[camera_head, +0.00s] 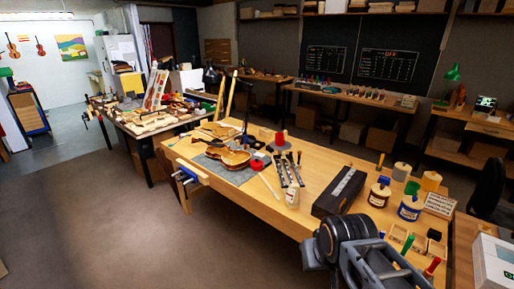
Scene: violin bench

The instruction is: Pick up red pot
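A small red pot (279,138) stands on the wooden workbench (232,194), towards its far side, behind a row of dark tools. It looks upright, but it is too small to make out its details. Another red object (256,165) lies nearer, beside the violin body; its shape is unclear. My arm, with a dark round joint and grey links, shows at the bottom right, far from the red pot. My gripper (385,266) seems to be among these grey parts, cut off by the bottom edge; its fingertips cannot be made out.
A violin body (228,157) lies on a grey mat at the bench's left. A long dark box (339,191), a brown jar (379,192), a blue jar (410,207) and small blocks fill the right. The floor (150,230) in front is clear.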

